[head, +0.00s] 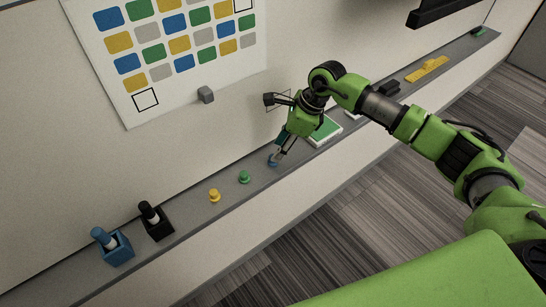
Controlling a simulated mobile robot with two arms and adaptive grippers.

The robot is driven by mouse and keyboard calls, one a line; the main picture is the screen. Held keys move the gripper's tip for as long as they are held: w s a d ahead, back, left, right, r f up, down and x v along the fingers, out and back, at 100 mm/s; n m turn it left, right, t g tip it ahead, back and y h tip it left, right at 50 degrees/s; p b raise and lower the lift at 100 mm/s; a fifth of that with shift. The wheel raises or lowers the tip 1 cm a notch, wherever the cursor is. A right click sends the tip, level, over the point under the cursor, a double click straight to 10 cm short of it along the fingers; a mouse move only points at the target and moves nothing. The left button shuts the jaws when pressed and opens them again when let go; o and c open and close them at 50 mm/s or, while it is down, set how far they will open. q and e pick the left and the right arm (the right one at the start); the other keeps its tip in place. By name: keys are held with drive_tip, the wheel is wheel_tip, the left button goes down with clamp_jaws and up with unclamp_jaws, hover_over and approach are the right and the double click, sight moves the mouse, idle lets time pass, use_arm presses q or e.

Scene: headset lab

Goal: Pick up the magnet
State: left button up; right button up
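Three small knob-shaped magnets stand in a row on the grey ledge: a yellow magnet (214,195), a green magnet (244,177) and a blue magnet (272,160). My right gripper (278,156) points down at the blue magnet, with its fingertips at or very close to it. The fingers partly cover the blue magnet. I cannot tell whether they touch it or are closed on it. My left gripper is not in view.
The narrow ledge (180,222) runs along the wall. A blue holder (116,253) and a black holder (157,229) stand at its left. A green-topped white box (325,131) lies just right of my gripper.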

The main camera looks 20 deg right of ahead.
drive_tip(key=p+x, duration=0.1)
drive_tip(key=x, duration=0.2)
drive_tip(key=shift+w+a+f, duration=0.1)
drive_tip(key=shift+f, duration=0.35)
drive_tip(key=c, duration=1)
drive_tip(key=shift+r, duration=0.1)
